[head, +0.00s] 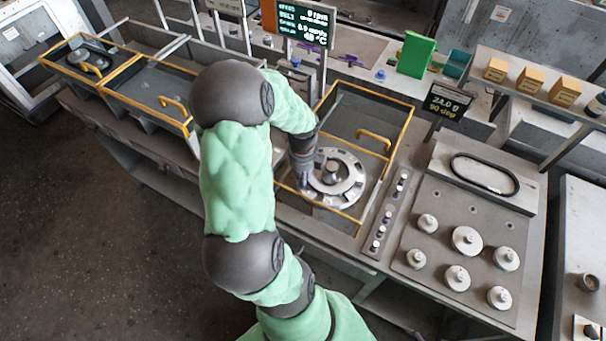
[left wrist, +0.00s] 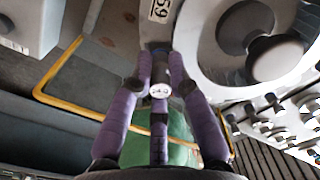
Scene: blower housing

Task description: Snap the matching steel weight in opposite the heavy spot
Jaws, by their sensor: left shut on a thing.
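The blower rotor (head: 351,187), a pale ring with a hub and slots, lies flat in the yellow-edged bay. It also shows large at upper right in the left wrist view (left wrist: 213,58), with a number on its rim. My left gripper (head: 304,180) points down at the rotor's left rim. Its purple fingers are shut on a small steel weight (left wrist: 159,90) whose pale end bears a printed number, too small to read surely. The weight is close to the rim; I cannot tell whether it touches. A strip of steel weights (head: 382,230) stands right of the bay. My right gripper is not in view.
A small display (head: 447,102) reads about 24.0 g, 90 deg. A larger screen (head: 302,22) stands behind the bay. Yellow frame bars and a yellow handle (head: 373,137) border the rotor. Several round knobbed parts (head: 467,240) sit on the right plate.

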